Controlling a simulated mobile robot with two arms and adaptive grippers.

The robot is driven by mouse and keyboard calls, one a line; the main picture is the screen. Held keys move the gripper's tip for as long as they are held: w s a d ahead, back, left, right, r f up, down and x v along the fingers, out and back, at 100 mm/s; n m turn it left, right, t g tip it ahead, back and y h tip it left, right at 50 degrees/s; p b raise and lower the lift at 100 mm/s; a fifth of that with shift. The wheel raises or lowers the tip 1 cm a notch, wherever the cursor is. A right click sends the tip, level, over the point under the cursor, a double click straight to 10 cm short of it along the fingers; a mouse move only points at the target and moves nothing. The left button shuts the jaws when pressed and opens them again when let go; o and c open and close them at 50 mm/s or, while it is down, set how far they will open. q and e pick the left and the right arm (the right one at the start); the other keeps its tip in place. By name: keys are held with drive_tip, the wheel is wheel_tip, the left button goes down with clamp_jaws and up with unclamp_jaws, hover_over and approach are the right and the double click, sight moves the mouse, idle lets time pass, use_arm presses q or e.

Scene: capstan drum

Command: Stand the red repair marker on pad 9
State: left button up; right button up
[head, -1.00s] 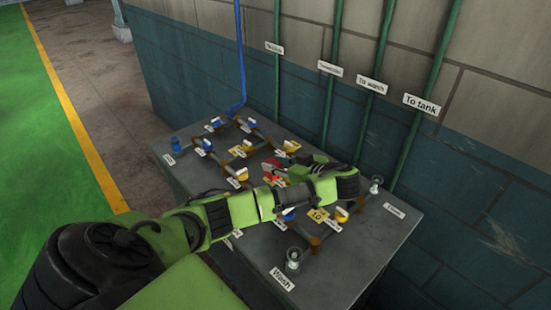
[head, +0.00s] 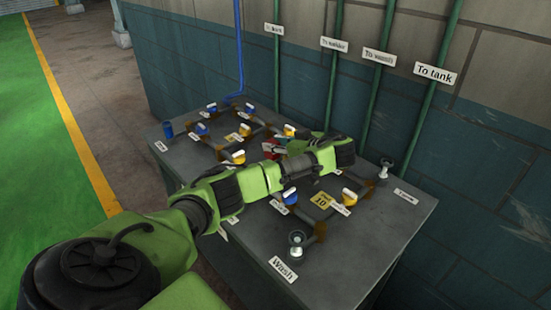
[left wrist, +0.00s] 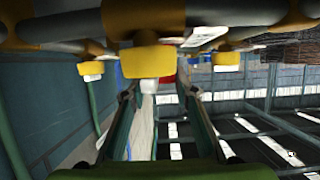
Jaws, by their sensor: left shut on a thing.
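My left gripper (head: 281,150) is over the middle of the pipework bench, partly hidden by my own wrist. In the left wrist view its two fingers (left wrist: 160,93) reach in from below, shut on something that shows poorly. A bit of red, apparently the red repair marker (left wrist: 166,79), shows between the fingertips, mostly hidden behind a yellow valve with a white lever (left wrist: 148,62). Red also shows beside the gripper in the head view, but I cannot tell its outline. I cannot read a pad 9; a yellow pad marked 10 (head: 321,200) lies nearer. My right gripper is not in view.
The grey bench (head: 375,235) carries pipes and several blue and yellow valves close around the gripper. A clear fitting (head: 297,243) stands by the Wash label (head: 283,269). Green pipes (head: 425,120) run up the wall behind. The bench's right front is bare.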

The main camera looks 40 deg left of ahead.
use_arm(q)
drive_tip(key=f+b, duration=0.3)
drive_tip(key=f, duration=0.1)
drive_tip(key=shift+w+a+b, duration=0.3)
drive_tip(key=shift+b, duration=0.05)
drive_tip(key=shift+r, duration=0.1)
drive_tip(key=o, duration=1.1)
drive_tip(key=shift+d+r, duration=0.1)
drive_tip(key=shift+d, duration=0.1)
drive_tip(key=p+v, duration=0.3)
drive_tip(key=v, duration=0.3)
drive_tip(key=shift+d+r+p, duration=0.1)
drive_tip(key=shift+r+p, duration=0.05)
drive_tip(key=shift+p, duration=0.25)
drive_tip(key=shift+s+d, duration=0.1)
drive_tip(key=shift+d, duration=0.3)
